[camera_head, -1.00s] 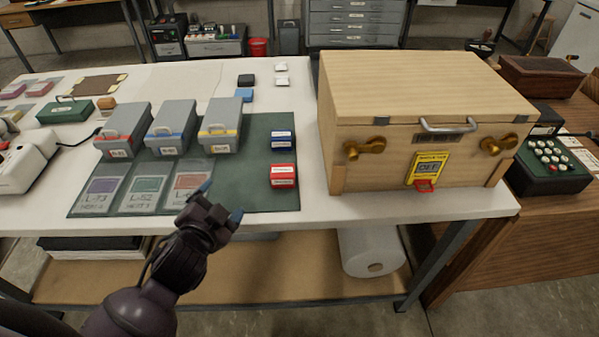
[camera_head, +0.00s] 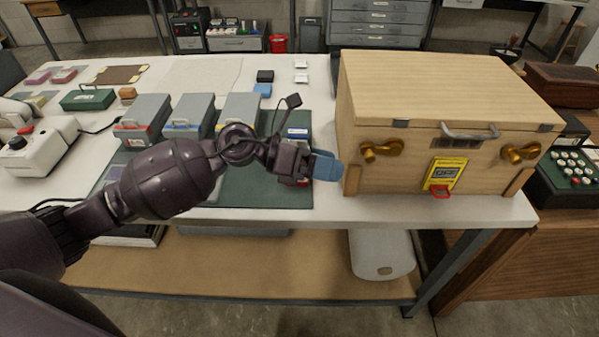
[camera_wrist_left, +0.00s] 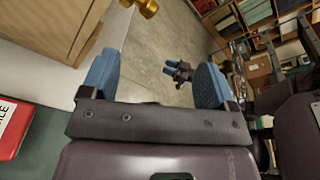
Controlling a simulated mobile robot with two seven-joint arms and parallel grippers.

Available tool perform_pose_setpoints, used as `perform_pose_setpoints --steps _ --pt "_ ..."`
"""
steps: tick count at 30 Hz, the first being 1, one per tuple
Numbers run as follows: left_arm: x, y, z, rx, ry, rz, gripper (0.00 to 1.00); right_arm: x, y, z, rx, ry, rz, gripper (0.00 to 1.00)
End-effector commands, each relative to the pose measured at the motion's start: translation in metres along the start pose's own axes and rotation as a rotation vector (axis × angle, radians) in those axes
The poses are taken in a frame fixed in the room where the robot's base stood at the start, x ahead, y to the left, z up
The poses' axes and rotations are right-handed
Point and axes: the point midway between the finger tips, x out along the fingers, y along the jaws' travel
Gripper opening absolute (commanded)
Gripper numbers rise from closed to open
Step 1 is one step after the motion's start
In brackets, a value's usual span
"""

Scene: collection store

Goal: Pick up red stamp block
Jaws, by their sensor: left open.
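The red stamp block (camera_head: 302,182) is mostly hidden behind my left gripper in the head view. It shows at the left edge of the left wrist view (camera_wrist_left: 12,128), a red block with a white label, on the green mat. My left gripper (camera_head: 328,166) is open above the table's front part, between the mat and the wooden chest. In the left wrist view its blue fingers (camera_wrist_left: 154,80) are spread with nothing between them. The block lies outside the fingers, to their left. A distant dark gripper with blue tips (camera_wrist_left: 180,70), apparently my right one, shows beyond; its opening is unclear.
The wooden chest (camera_head: 440,85) with brass latches stands close right of the gripper. A blue-labelled block (camera_head: 298,132) sits behind the red one. Several grey boxes (camera_head: 190,115) stand on the green mat (camera_head: 265,193), partly behind my arm.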

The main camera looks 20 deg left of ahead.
Motion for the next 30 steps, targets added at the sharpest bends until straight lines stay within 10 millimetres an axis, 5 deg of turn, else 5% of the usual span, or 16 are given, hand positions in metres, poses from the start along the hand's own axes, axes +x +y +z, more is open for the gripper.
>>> perform_pose_setpoints --steps 9,16,30 --pt "-0.061 0.071 -0.001 0.420 0.675 0.233 0.81 -0.002 0.001 0.004 0.000 -0.008 0.001 0.38" --pt "-0.101 0.096 0.011 0.502 0.904 0.344 0.81 0.000 0.000 0.001 0.000 -0.001 0.000 0.38" --pt "-0.077 0.123 -0.021 0.504 0.923 0.351 0.81 0.004 -0.001 -0.003 0.000 0.008 -0.002 0.38"
